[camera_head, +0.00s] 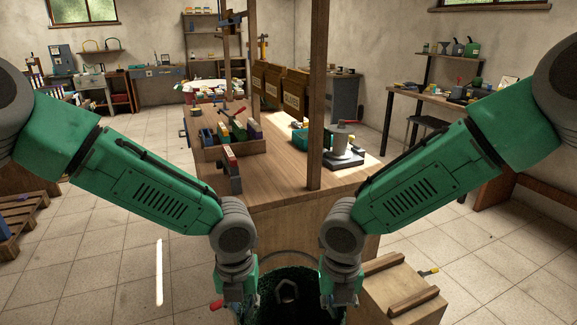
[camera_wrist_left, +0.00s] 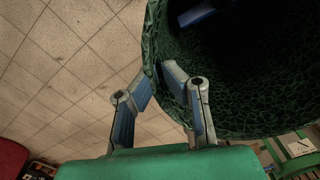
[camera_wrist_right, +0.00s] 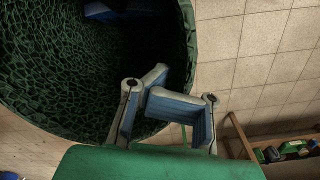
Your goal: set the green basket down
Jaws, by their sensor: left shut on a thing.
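The green basket (camera_head: 287,306) is at the bottom centre of the head view, with a dark, woven-looking inside. It also shows in the left wrist view (camera_wrist_left: 235,115) and the right wrist view (camera_wrist_right: 60,75). My left gripper (camera_head: 238,300) is shut on its left rim, one finger inside and one outside (camera_wrist_left: 160,82). My right gripper (camera_head: 341,298) is at the right rim, its fingers closed together over it (camera_wrist_right: 155,85).
A wooden workbench (camera_head: 275,200) with a post stands just beyond the basket. It carries a wooden tool box (camera_head: 230,148) and a vise-like tool (camera_head: 343,150). A wooden crate or box (camera_head: 400,295) is close at right. Tiled floor (camera_head: 120,275) is open at left.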

